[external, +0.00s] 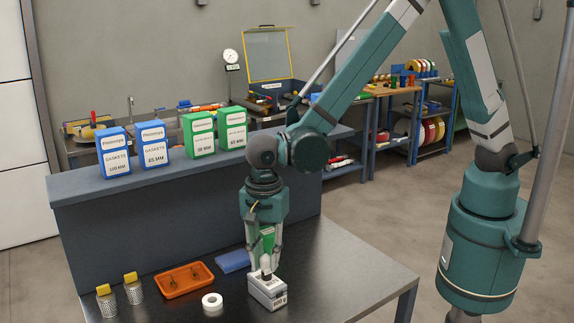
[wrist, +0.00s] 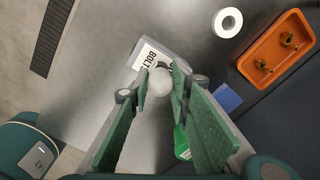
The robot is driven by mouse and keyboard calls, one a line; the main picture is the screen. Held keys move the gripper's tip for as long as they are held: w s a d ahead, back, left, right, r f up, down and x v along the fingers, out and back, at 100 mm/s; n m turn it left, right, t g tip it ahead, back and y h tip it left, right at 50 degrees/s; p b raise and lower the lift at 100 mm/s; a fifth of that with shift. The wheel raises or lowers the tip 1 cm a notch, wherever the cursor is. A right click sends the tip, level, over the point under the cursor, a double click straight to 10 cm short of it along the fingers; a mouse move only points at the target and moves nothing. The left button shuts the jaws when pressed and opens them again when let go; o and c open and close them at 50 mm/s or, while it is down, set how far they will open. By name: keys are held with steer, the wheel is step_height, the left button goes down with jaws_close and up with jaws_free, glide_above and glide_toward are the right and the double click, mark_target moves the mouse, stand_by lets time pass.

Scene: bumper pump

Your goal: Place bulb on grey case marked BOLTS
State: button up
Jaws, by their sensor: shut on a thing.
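The grey case marked BOLTS (external: 269,294) stands on the dark table near its front, with its white label facing forward. It also shows in the wrist view (wrist: 147,54), ahead of the fingertips. My gripper (external: 266,270) points down directly over the case. In the wrist view my gripper (wrist: 158,80) is shut on the pale round bulb (wrist: 160,82). The bulb overlaps the near edge of the case in that view. The fingers hide much of the bulb in the external view, and I cannot tell whether it touches the case.
A white tape roll (external: 212,302), an orange tray (external: 183,280) with small brass parts, and a blue flat piece (external: 233,261) lie left of the case. Two yellow-topped mesh cylinders (external: 132,288) stand farther left. Blue and green gasket boxes (external: 199,134) stand on the raised ledge behind.

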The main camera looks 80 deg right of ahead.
mark_target(266, 255)
steer(key=shift+f, duration=0.15)
steer(key=o, duration=0.8)
steer(key=shift+r, duration=0.2)
steer(key=shift+r, duration=6)
